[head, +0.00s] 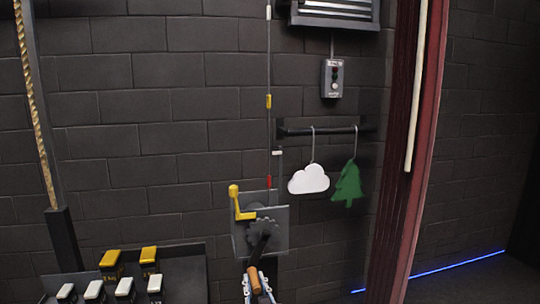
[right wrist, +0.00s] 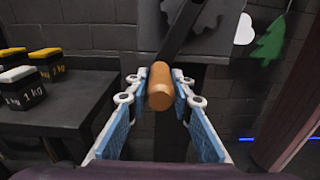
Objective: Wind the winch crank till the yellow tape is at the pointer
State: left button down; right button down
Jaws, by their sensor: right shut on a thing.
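The winch (head: 280,236) is a grey wall plate with dark gears and a yellow lever (head: 238,204) at its upper left. Its dark crank arm (head: 260,243) points down to a wooden handle (head: 253,277). My right gripper (head: 258,288) is shut on this handle, which also shows between its blue fingers in the right wrist view (right wrist: 160,88). A thin cable rises from the winch. The yellow tape (head: 268,101) is on the cable, well above a small white mark, perhaps the pointer (head: 277,153). A red tape (head: 269,182) sits lower. My left gripper is out of view.
A white cloud (head: 309,180) and a green tree (head: 347,186) hang from a dark bar at the right. A dark bench (head: 190,272) with yellow and white weights (head: 94,290) stands at lower left.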

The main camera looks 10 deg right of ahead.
jog(key=shift+a+r, duration=0.25)
jog(key=shift+a, duration=0.3)
jog(key=a+r+p, duration=0.2)
jog(key=a+r, duration=0.2)
jog(key=shift+p, duration=0.3)
